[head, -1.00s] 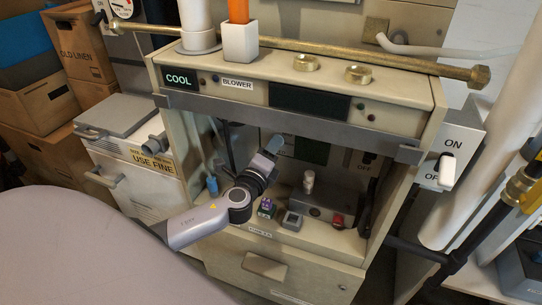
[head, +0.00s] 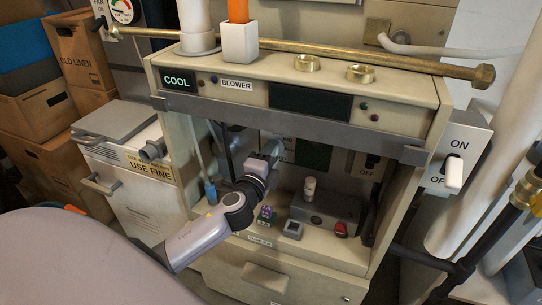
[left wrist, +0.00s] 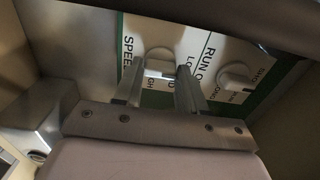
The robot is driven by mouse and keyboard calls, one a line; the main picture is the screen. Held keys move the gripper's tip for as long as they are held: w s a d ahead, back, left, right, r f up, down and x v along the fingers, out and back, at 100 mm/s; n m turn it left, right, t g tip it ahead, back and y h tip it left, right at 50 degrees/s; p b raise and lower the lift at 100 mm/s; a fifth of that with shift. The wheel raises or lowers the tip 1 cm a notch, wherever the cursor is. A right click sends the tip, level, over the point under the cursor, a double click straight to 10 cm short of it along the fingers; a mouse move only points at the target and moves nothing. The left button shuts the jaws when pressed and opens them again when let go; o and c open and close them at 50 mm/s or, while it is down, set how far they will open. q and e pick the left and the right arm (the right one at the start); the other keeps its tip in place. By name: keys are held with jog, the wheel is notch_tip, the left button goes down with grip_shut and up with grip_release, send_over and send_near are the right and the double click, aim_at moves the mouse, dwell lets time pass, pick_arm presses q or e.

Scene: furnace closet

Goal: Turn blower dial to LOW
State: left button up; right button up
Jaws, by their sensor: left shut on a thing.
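The blower speed dial (left wrist: 158,62) is a pale knob on a white and green panel marked SPEED, in the left wrist view. HIGH is partly readable beside it; other lettering is cut by my fingers. My left gripper (left wrist: 158,88) has one finger on each side of this dial and is shut on it. Where the dial points is hard to tell. In the head view my left gripper (head: 273,148) reaches into the open cabinet under the BLOWER label (head: 237,84), and the dial is hidden there. My right gripper is not in view.
A second knob (left wrist: 236,76), on the RUN ON part of the panel, sits close on the right. The cabinet's grey front bar (head: 290,128) runs just above my gripper. A box with a red switch (head: 341,229) and small items stand below. A brass pipe (head: 400,65) crosses above.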

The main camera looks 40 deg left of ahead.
pick_arm(q)
jog(key=o, duration=0.8)
jog(key=shift+o, duration=1.3)
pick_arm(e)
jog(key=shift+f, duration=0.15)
pick_arm(q)
jog(key=v, duration=0.7)
jog(key=shift+p, duration=0.3)
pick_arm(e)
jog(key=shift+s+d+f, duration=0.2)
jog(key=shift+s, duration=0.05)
pick_arm(q)
jog(key=shift+s, duration=0.1)
